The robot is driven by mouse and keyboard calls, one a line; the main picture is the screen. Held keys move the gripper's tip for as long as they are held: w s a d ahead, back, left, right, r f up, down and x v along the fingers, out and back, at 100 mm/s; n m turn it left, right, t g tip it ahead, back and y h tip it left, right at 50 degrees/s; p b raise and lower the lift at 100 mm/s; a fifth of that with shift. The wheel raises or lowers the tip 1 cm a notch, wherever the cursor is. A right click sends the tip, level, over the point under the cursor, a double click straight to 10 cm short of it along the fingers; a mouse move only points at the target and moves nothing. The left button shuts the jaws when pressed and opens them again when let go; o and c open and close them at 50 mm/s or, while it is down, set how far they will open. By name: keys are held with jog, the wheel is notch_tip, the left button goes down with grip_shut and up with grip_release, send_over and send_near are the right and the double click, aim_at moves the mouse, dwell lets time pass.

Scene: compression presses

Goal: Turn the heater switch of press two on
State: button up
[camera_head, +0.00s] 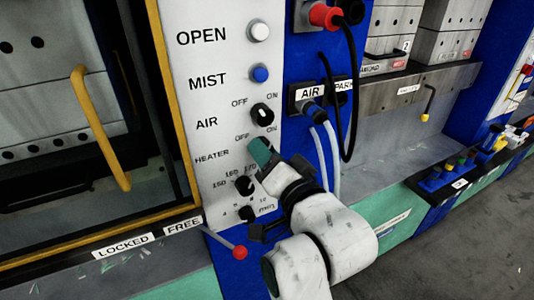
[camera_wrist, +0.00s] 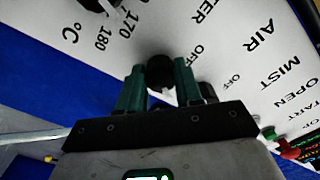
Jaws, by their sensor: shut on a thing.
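The white control panel (camera_head: 205,100) fills the middle of the head view. My gripper (camera_head: 261,152) is at its HEATER row, with green fingertips against the panel under the OFF and ON marks. In the wrist view my two green fingers (camera_wrist: 159,80) stand on either side of a black knob, the heater switch (camera_wrist: 160,69), and are shut on it. The fingers hide the switch in the head view. Which way its pointer faces cannot be told.
Above are the AIR switch (camera_head: 262,114), the blue MIST button (camera_head: 260,74) and the white OPEN button (camera_head: 259,32). Below is the temperature dial (camera_head: 244,186). A red-balled lever (camera_head: 239,252) sticks out lower down. Black and pale hoses (camera_head: 333,155) hang close right of my gripper.

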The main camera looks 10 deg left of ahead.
jog(key=o, duration=1)
jog(key=shift+o, duration=0.2)
jog(key=b+v, duration=0.1)
jog(key=v, duration=0.9)
jog(key=shift+s+d, duration=0.25)
jog(key=shift+s, duration=0.05)
